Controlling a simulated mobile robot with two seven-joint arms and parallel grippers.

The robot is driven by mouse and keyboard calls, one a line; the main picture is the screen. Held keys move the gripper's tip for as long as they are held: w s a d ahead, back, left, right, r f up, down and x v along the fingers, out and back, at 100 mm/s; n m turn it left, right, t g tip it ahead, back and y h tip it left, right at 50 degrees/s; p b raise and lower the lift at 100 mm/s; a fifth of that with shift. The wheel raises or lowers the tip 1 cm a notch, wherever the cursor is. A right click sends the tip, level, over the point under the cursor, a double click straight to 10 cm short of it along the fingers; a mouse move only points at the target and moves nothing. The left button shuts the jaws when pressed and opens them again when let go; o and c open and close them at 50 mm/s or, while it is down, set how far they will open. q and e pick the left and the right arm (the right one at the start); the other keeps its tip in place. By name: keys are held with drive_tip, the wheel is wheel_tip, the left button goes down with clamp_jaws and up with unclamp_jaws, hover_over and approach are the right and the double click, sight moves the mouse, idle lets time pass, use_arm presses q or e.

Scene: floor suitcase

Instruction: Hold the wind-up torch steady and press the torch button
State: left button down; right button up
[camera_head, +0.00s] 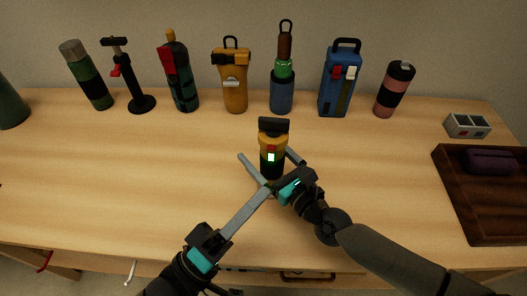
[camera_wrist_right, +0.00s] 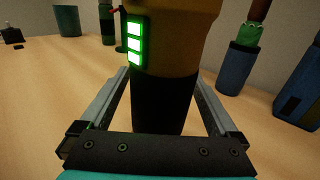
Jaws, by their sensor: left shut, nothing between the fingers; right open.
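The wind-up torch (camera_head: 273,143) stands upright on the table's middle, with a yellow-orange upper body, black base and dark top. A red button (camera_head: 271,149) shows on its front above a lit green-white panel (camera_head: 271,157). In the right wrist view the torch (camera_wrist_right: 163,103) fills the middle, with several lit green segments (camera_wrist_right: 134,44). My right gripper (camera_head: 266,156) is open, its fingers on either side of the torch's black base; contact is not clear. My left gripper (camera_head: 268,189) is shut and empty, its tip low in front of the torch, near the right gripper.
A row of bottles, torches and other items stands along the back, including a yellow lantern (camera_head: 235,92) and a blue one (camera_head: 338,88). A dark wooden tray (camera_head: 468,216) with a purple item (camera_head: 491,162) and a small grey box (camera_head: 467,126) lie at right.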

drive_tip(key=v, duration=1.2)
